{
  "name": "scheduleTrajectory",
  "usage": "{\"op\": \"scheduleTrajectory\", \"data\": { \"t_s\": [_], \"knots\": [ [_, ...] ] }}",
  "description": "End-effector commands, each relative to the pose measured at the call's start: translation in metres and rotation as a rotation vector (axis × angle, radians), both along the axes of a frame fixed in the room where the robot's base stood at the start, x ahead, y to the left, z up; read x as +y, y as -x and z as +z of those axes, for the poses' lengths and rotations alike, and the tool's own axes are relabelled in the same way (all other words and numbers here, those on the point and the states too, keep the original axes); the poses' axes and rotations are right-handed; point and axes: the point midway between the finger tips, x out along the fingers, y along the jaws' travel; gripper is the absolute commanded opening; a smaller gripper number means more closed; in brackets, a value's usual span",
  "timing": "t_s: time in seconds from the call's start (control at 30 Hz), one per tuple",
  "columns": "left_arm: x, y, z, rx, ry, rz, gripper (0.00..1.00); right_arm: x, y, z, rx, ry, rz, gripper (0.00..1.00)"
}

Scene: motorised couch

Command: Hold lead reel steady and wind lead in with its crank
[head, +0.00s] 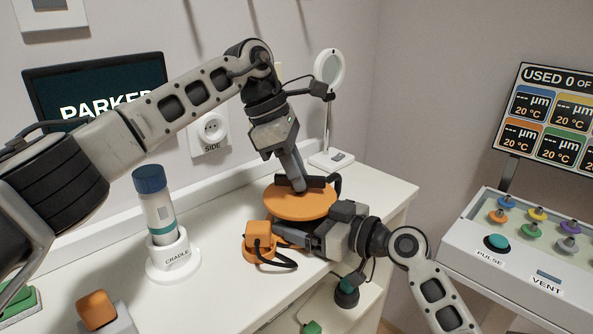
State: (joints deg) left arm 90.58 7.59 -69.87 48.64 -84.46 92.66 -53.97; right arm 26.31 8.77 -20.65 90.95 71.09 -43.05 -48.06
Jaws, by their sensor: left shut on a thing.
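The lead reel (292,203) is an orange disc on the white counter, with a dark crank (318,181) across its top. My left gripper (301,186) points down from above and is shut on the crank; its fingertips partly hide the grip. My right gripper (283,232) comes in low from the right, its fingers at the near side of the reel, beside an orange block (258,234) on an orange base. I cannot tell whether its jaws are closed on the reel. A black lead (288,263) loops out in front of the block.
A white bottle with a blue cap (156,205) stands in the cradle (174,265) on the left. A round lamp or mirror on a stand (329,120) is behind the reel. A control panel with coloured knobs (522,242) is at the right. The counter's right edge is close.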

Motion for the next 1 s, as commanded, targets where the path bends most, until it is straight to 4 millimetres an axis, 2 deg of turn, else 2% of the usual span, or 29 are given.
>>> {"op": "scheduleTrajectory", "data": {
  "t_s": [0.4,0.93,0.97,1.0],
  "knots": [
    [0.0006,-0.0016,0.0005,-0.002,-0.001,-0.175,0.0,-0.0006,-0.0002,-0.0002,0.0,0.001,-0.001,0.55],
    [0.0006,-0.0016,0.0006,-0.003,0.0,-0.196,0.0,-0.0007,-0.0002,-0.0004,0.0,0.001,-0.001,0.55],
    [0.0006,-0.0016,0.0006,-0.003,0.0,-0.196,0.28,-0.0007,-0.0002,-0.0004,0.0,0.001,-0.001,0.55],
    [0.0007,-0.0016,0.0006,-0.003,0.0,-0.196,0.39,-0.0007,-0.0002,-0.0004,0.0,0.001,-0.001,0.55]
  ]
}}
